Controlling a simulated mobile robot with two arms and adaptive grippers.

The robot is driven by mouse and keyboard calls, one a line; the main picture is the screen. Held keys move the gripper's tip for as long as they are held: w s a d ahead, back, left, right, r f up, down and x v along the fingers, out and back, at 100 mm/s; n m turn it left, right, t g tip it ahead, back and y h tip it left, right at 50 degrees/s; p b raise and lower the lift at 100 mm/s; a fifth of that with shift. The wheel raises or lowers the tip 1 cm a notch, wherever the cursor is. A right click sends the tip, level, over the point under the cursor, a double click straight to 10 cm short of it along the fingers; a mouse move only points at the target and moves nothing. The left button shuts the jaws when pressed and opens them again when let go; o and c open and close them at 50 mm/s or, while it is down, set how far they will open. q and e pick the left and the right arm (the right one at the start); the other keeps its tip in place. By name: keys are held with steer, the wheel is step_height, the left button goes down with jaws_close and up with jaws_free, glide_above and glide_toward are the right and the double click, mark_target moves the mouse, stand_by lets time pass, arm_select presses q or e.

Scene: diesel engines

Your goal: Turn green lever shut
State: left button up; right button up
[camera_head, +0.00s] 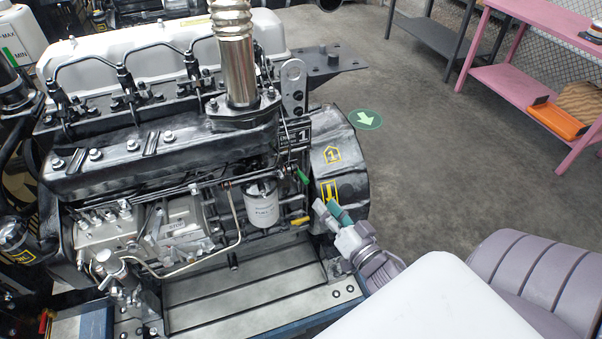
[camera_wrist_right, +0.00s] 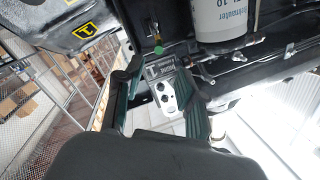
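The green lever (camera_head: 302,176) sits on the engine's side, right of the white filter. Its rounded green end (camera_wrist_right: 159,50) shows in the right wrist view, on a thin dark stem. My right gripper (camera_head: 328,207), with teal finger pads, is below and to the right of the lever in the head view. In the right wrist view its two fingers (camera_wrist_right: 163,80) are apart, with nothing held between them. The lever's end appears beyond the fingertips, in line with the gap. I see no contact. My left gripper is not in view.
A yellow lever (camera_head: 300,221) is below the green one, left of my right gripper. The white filter (camera_head: 261,205) hangs close by. The black housing (camera_head: 343,160) with yellow marks is just behind the gripper. Open floor (camera_head: 430,150) lies to the right, before a pink shelf (camera_head: 510,85).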

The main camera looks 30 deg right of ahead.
mark_target(304, 177)
steer(key=w, duration=0.3)
steer(key=w+p, duration=0.1)
steer(key=w, duration=0.7)
steer(key=shift+w+d+f+p, duration=0.1)
steer(key=shift+d+p, duration=0.2)
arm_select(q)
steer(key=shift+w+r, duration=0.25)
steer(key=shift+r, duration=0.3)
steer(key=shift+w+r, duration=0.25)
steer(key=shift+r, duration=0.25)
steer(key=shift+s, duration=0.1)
arm_select(e)
jaws_close()
